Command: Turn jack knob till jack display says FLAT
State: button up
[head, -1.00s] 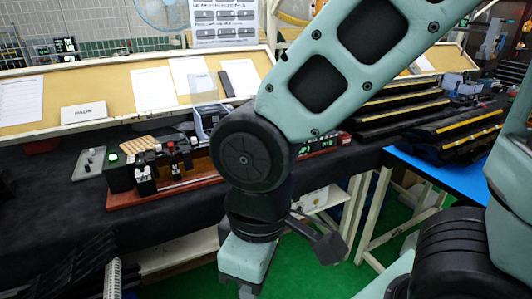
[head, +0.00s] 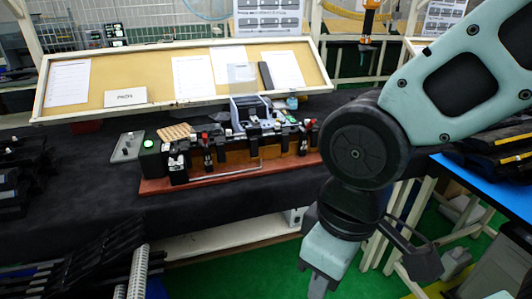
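A clip fixture on a red-brown base board (head: 155,187) stands on the black-covered bench. It carries several black clamps with red and white tips. A box with a lit green button (head: 148,144) is at its left end. I cannot make out the jack knob or a readable jack display; my arm covers the area just right of the fixture. The end of my arm with my gripper (head: 318,286) hangs in front of the bench at the bottom, away from the fixture. Its fingertips are cut off or too unclear to tell open from shut.
A grey plate with small knobs (head: 127,146) lies left of the fixture. A tilted yellow board with papers (head: 150,85) stands behind it. Black trim parts lie at the left (head: 85,262) and right. Bare bench (head: 90,195) lies left of the fixture. The floor is green.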

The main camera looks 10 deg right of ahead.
aim_at(174, 154)
jog(key=i+u, duration=0.75)
jog(key=k+l, duration=0.05)
jog(key=k, duration=0.05)
